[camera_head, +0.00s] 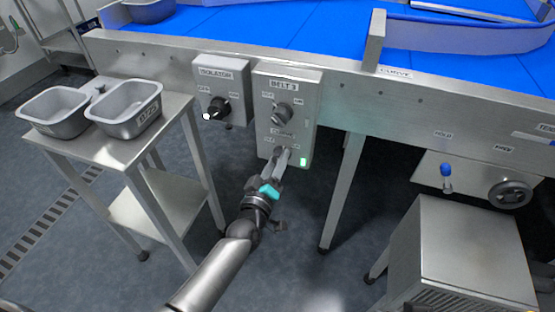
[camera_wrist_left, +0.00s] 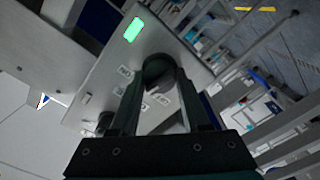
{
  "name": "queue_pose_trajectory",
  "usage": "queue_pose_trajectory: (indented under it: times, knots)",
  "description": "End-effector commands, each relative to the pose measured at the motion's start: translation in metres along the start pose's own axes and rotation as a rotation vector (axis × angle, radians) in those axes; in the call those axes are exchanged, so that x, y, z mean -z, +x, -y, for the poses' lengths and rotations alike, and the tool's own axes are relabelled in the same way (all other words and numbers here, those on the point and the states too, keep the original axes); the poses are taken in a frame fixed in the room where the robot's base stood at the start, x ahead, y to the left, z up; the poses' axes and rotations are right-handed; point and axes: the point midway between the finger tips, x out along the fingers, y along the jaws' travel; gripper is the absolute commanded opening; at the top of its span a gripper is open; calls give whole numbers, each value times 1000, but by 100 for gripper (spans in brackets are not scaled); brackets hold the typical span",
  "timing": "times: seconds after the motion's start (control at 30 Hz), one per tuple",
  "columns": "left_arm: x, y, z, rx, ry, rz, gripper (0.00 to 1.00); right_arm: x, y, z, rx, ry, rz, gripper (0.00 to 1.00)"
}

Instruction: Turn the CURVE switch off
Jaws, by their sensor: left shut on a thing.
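The CURVE switch is the lower knob on the grey BELT 3 box (camera_head: 305,95). In the head view my left gripper (camera_head: 283,154) covers most of it. In the left wrist view the dark round CURVE knob (camera_wrist_left: 158,70) sits between the two fingers of my left gripper (camera_wrist_left: 158,82), which is shut on it. A green lamp (camera_head: 303,161) is lit at the box's lower right; it also shows lit in the left wrist view (camera_wrist_left: 133,29). The knob's exact pointing is hard to read. My right gripper is not in view.
Another knob (camera_head: 283,112) sits above on the same box. The ISOLATOR box (camera_head: 228,75) with a black knob is to its left. A steel side table (camera_head: 170,110) holds two trays. The blue belt (camera_head: 270,30) runs above. A steel cabinet (camera_head: 470,245) stands at right.

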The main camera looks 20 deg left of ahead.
Motion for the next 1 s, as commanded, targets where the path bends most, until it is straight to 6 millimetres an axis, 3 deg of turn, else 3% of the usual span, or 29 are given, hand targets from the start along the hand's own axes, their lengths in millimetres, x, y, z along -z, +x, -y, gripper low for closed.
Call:
queue_pose_trajectory:
  times: [0.37, 0.8, 1.0]
  knots:
    - [0, 0, 2, 0, -359, 0, 0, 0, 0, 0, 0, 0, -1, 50]
    - [-1, 0, 3, 0, -746, 0, 0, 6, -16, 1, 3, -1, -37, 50]
    - [-2, 0, 3, 0, -866, 0, 0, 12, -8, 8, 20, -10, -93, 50]
